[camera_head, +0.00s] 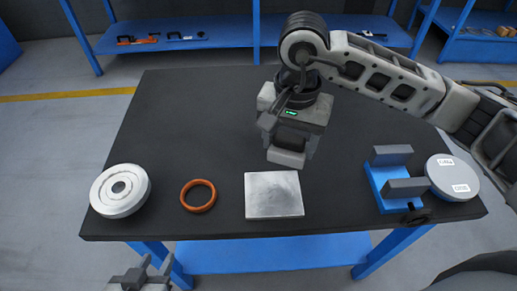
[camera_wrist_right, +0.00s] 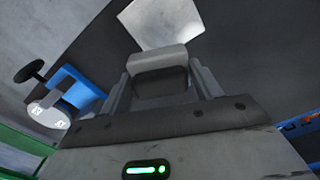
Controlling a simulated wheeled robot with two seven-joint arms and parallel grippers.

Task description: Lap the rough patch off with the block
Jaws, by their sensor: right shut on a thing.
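My right gripper (camera_head: 288,150) is shut on a grey block (camera_head: 286,158), held over the dark table behind a pale square plate (camera_head: 273,195). In the right wrist view the block (camera_wrist_right: 160,62) sits between the fingers, and the plate (camera_wrist_right: 160,22) shows beyond it. Block and plate look apart. A silver flanged round part (camera_head: 120,191) with a central hole lies at the table's front left. I cannot make out a rough patch on any surface. My left gripper (camera_head: 147,271) is at the bottom edge, in front of the table, with its fingers apart and empty.
An orange ring (camera_head: 198,195) lies between the round part and the plate. A blue vise with grey jaws (camera_head: 393,187) and a grey round tin with labels (camera_head: 452,174) stand at the right. The table's (camera_head: 190,120) back left is clear. Blue shelves stand behind.

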